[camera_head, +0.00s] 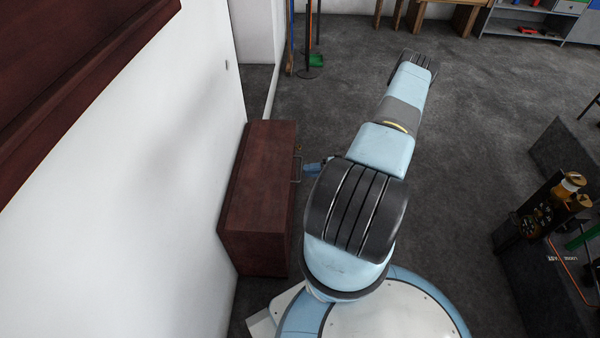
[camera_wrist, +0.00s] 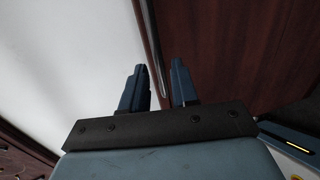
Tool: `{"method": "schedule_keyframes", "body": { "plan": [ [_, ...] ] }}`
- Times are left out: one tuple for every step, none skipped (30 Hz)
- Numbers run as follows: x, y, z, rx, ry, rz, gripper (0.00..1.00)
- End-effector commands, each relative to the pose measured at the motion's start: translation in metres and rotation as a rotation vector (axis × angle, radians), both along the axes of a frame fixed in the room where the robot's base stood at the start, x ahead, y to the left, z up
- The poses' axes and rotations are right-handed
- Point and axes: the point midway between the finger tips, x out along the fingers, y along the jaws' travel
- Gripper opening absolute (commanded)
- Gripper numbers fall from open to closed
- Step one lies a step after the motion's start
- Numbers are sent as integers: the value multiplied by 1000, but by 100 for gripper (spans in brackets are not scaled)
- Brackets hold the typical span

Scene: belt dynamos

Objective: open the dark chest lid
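The dark red-brown wooden chest (camera_head: 255,185) stands against the white wall, left of my arm, its lid down. A thin metal handle (camera_head: 296,168) sticks out from its right side. In the wrist view the two blue fingers of my gripper (camera_wrist: 160,85) stand apart. A thin metal bar (camera_wrist: 152,50), which looks like the handle, runs down toward the gap between them. I cannot tell whether it touches a finger. Dark red wood of the chest (camera_wrist: 230,50) fills the right.
The white wall (camera_head: 150,170) rises close on the left. A dark bench (camera_head: 540,270) with jars and small parts stands at the right. Shelves (camera_head: 525,25) are at the far back. The grey floor (camera_head: 470,130) between them is clear.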

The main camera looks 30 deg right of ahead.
Motion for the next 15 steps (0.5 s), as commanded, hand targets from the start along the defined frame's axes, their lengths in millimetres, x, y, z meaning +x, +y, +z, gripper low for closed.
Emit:
{"method": "schedule_keyframes", "body": {
  "plan": [
    [5,8,-2,1,0,1,29],
    [7,11,-3,1,1,1,29],
    [10,16,-4,1,1,1,29],
    [12,19,-5,0,0,1,29],
    [14,21,-5,0,-1,1,29],
    [17,25,-6,0,-1,1,29],
    [18,27,-7,0,-1,1,29],
    [19,29,-7,0,-1,1,29],
    [21,31,-8,-1,0,0,29],
    [22,32,-8,-1,0,0,29],
    [22,33,-8,-1,0,-1,29],
    [23,34,-9,-1,0,-1,29],
    [23,34,-9,-1,0,-1,29],
    [24,35,-9,-1,0,-1,29],
    [24,35,-9,-1,0,-1,29]
  ]
}}
